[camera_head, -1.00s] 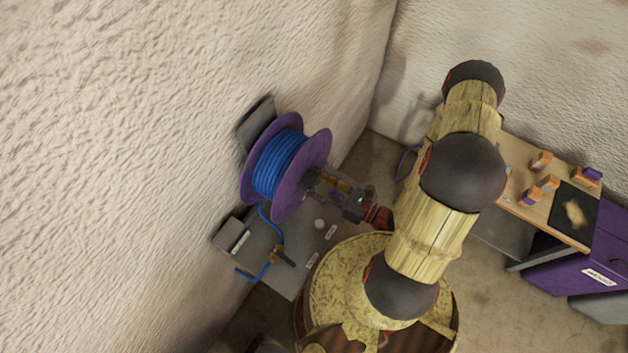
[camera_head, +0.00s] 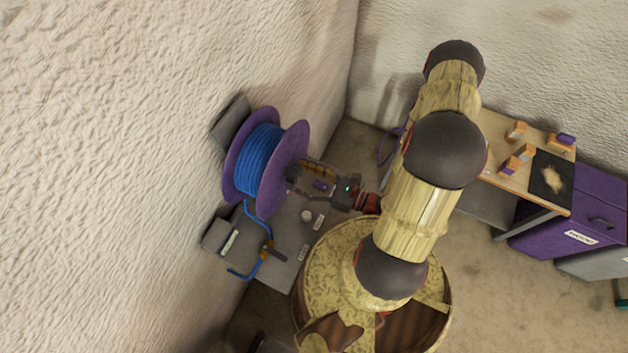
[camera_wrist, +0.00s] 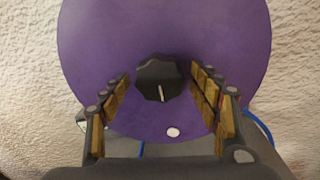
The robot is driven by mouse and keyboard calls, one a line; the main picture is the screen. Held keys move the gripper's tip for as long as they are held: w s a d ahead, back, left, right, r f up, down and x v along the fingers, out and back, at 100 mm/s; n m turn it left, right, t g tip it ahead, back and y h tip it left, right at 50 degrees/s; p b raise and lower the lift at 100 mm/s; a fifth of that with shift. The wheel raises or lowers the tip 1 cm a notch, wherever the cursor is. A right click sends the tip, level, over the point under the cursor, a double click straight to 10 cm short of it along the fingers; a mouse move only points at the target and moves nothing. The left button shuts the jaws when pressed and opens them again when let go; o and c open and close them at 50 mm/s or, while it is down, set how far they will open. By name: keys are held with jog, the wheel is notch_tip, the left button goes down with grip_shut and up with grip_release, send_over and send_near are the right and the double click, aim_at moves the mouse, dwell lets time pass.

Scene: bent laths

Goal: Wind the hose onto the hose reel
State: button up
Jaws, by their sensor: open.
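The hose reel (camera_head: 283,172) has purple side discs and stands by the rough wall on the left. The blue hose (camera_head: 258,160) is wrapped around its drum in several turns. A loose length of hose (camera_head: 247,270) hangs below and passes a brown clip on the grey base. My gripper (camera_head: 306,176) is at the reel's right side. In the wrist view my gripper (camera_wrist: 162,88) is open, its fingers on both sides of a black knob (camera_wrist: 160,78) at the middle of the purple disc (camera_wrist: 160,25).
The wall (camera_head: 150,120) is close behind the reel. A wooden table (camera_head: 500,175) with several orange-and-purple blocks and a black mat (camera_head: 550,178) stands at the right. A purple cabinet (camera_head: 590,195) is beside it. Bare floor lies between the table and me.

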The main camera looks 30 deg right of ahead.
jog(key=v, duration=0.6)
jog(key=shift+s, duration=0.15)
jog(key=shift+f, duration=0.1)
dwell(0.3)
